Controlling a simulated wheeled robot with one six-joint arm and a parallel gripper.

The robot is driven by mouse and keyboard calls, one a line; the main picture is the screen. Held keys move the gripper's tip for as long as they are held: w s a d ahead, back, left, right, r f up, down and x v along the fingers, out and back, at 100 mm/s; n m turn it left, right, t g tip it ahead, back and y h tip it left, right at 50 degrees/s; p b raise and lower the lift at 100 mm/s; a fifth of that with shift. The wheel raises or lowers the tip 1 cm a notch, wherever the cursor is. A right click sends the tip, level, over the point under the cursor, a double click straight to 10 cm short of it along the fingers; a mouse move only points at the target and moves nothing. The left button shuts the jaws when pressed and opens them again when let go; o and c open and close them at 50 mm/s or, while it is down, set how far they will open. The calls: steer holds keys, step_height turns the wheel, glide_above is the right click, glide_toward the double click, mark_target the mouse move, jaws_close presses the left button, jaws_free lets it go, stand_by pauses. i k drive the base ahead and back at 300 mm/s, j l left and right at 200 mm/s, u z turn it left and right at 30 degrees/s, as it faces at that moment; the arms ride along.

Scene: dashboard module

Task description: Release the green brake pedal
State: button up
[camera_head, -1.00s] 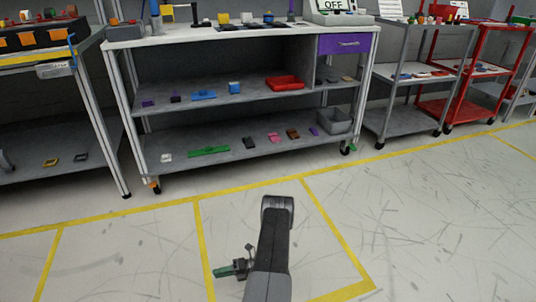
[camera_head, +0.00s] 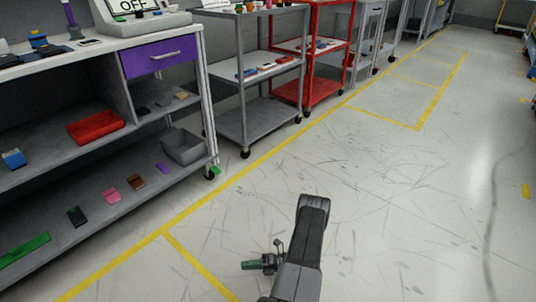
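The green brake pedal (camera_head: 215,171) is a small green tab at the caster under the near right leg of the grey workbench (camera_head: 60,222). It is low, close to the floor, left of and beyond my arm. My gripper (camera_head: 250,265) is at the lower middle, at the side of my arm, pointing left over the floor. It is well apart from the pedal. Its green-tipped end is small, and I cannot tell whether its fingers are open or shut.
A grey bin (camera_head: 184,147) and several small parts lie on the bench's lower shelf. A purple drawer (camera_head: 160,54) is above. A grey cart (camera_head: 262,120) and a red cart (camera_head: 322,92) stand beyond the bench. The floor (camera_head: 400,190) on the right is clear, with yellow lines.

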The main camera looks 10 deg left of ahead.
mark_target(213, 169)
steer(key=i+l+u, duration=0.15)
steer(key=i, duration=0.3)
steer(key=i+l+u, duration=0.15)
steer(key=i, duration=0.3)
steer(key=i+l+u, duration=0.15)
steer(key=i, duration=0.3)
steer(key=i+l+u, duration=0.2)
steer(key=i, duration=0.25)
steer(key=i+l+u, duration=0.8)
steer(key=l, duration=0.25)
